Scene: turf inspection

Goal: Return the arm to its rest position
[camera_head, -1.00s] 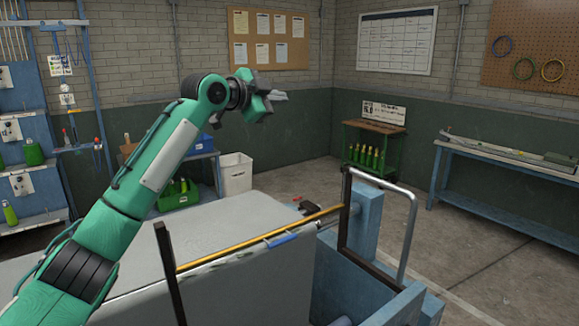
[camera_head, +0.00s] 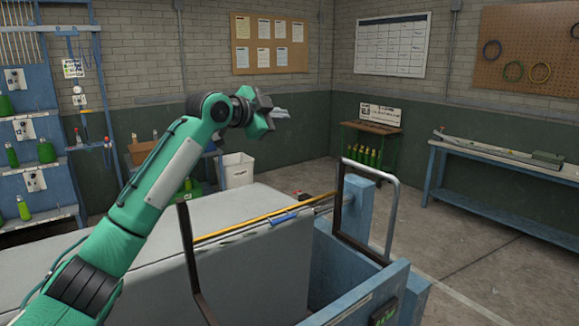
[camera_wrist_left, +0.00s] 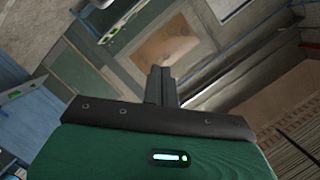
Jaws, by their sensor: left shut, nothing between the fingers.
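My left arm, green with dark joints, comes in from the lower left in the head view and reaches up to the middle. Its left gripper (camera_head: 280,113) is raised in the air, pointing right, apart from everything around it. In the left wrist view the two dark fingers (camera_wrist_left: 161,80) stand together with nothing between them. My right gripper does not show in either view.
Below and right of the arm stands a grey-topped bench (camera_head: 150,255) with a yellow rod (camera_head: 262,217) and a blue item (camera_head: 284,219) along its edge. Dark upright frames and a blue box structure (camera_head: 358,210) stand there. A white bin (camera_head: 237,170) is behind. Open floor lies to the right.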

